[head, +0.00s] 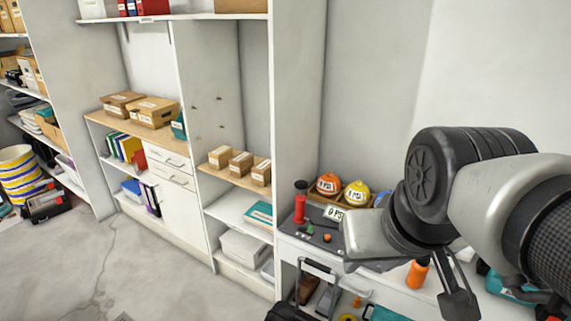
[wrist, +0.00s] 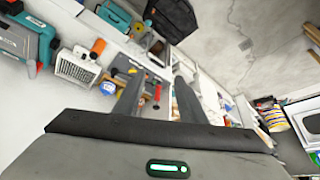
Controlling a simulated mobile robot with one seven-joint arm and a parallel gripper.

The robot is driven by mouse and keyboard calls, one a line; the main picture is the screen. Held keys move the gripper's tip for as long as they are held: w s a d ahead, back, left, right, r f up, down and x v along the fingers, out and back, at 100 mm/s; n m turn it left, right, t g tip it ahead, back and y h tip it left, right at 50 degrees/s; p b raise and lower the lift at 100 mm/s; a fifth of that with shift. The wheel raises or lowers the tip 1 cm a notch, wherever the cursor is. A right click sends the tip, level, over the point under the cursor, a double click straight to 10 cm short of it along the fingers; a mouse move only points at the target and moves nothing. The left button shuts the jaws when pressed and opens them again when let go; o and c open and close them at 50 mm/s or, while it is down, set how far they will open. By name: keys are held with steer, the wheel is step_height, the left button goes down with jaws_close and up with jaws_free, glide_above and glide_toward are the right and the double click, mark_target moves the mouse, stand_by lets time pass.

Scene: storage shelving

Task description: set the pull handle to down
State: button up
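The pull handle (head: 317,266) is a grey and black U-shaped bar in the head view. It stands raised above a black case (head: 286,312) at the bottom edge, and most of the case is cut off. My gripper (head: 459,298) hangs to the right of the handle, well apart from it, in front of the white workbench. In the wrist view my gripper (wrist: 158,82) shows two dark fingers spread apart with nothing held between them. A black bag-like thing (wrist: 174,15) shows at the top of the wrist view; I cannot tell if it is the same case.
The workbench (head: 405,297) holds orange and yellow helmets (head: 328,183), a red cylinder (head: 300,203) and small tools. An orange bottle (head: 417,273) is close to my gripper. Shelves with cardboard boxes (head: 240,163) line the wall. The floor (head: 130,270) at left is clear.

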steer(key=w+d+f+m+g+b, duration=0.2)
steer(key=w+d+f, duration=0.1)
steer(key=w+f, duration=0.1)
steer(key=m+t+y+b, duration=0.7)
steer(key=m+y+b, duration=0.85)
steer(key=m, duration=0.45)
glide_toward(322, 266)
steer(key=shift+h, duration=0.25)
steer(key=x, duration=0.6)
steer(key=b+x, duration=0.1)
steer(key=x, duration=0.3)
steer(key=shift+w+a+f, duration=0.1)
steer(key=shift+f, duration=0.25)
jaws_close()
